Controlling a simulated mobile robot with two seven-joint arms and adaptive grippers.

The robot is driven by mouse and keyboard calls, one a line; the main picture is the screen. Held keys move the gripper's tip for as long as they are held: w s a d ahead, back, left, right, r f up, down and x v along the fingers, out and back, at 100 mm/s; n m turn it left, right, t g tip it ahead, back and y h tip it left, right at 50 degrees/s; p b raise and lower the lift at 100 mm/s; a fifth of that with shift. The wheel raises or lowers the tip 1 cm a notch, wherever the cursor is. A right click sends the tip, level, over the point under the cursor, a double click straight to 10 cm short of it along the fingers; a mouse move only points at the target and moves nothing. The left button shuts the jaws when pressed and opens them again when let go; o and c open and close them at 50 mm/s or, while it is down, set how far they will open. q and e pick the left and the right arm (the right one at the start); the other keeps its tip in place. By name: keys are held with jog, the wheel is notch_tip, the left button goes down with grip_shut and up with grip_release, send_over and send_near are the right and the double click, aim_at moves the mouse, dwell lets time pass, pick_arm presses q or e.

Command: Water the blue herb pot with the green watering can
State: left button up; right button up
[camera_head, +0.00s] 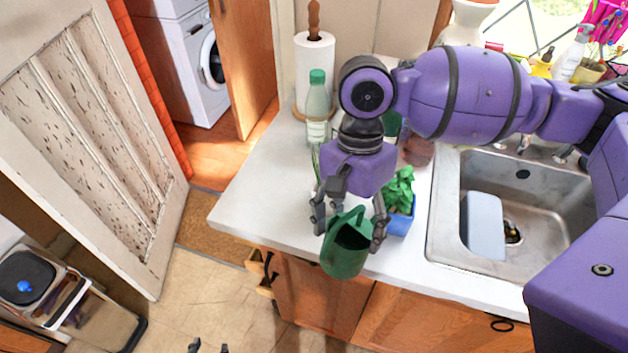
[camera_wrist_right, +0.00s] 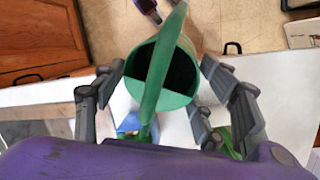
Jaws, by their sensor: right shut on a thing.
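The green watering can (camera_head: 345,258) is held between the fingers of my right gripper (camera_head: 350,226), at the counter's front edge. In the right wrist view, the can (camera_wrist_right: 160,88) has its dark opening facing the camera and its handle arching across. Its spout is hard to make out. The blue herb pot (camera_head: 400,223), with a leafy green herb, stands on the counter just right of my right gripper. Part of it is hidden by the gripper. Two dark fingertips of my left gripper (camera_head: 209,348) show apart at the bottom edge, over the floor, with nothing between them.
A green-capped bottle (camera_head: 317,110) and a paper towel roll (camera_head: 315,68) stand at the back of the counter (camera_head: 262,185). The steel sink (camera_head: 550,205) lies right of the pot. The counter's left part is clear. A reddish pot (camera_head: 418,150) is partly behind my right arm.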

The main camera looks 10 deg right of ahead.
aim_at(356, 209)
jog(key=shift+r, duration=0.1)
dwell(0.3)
jog(key=shift+w+d+r+g+y, duration=0.15)
jog(key=shift+r+y, duration=0.15)
jog(key=shift+r, duration=0.2)
jog(key=shift+s+d+r+g+y, duration=0.15)
jog(key=shift+r+y, duration=0.15)
jog(key=shift+r, duration=0.15)
jog(key=shift+w+a+r, duration=0.1)
jog(key=shift+r, duration=0.05)
dwell(1.1)
dwell(0.7)
jog(key=shift+a+f+t+h, duration=0.2)
jog(key=shift+f+h, duration=0.15)
jog(key=shift+f, duration=0.3)
jog(key=shift+a+f+t+h, duration=0.1)
jog(key=shift+f+t+h, duration=0.1)
jog(key=shift+f+h, duration=0.3)
jog(key=shift+d+f, duration=0.1)
jog(key=shift+r, duration=3)
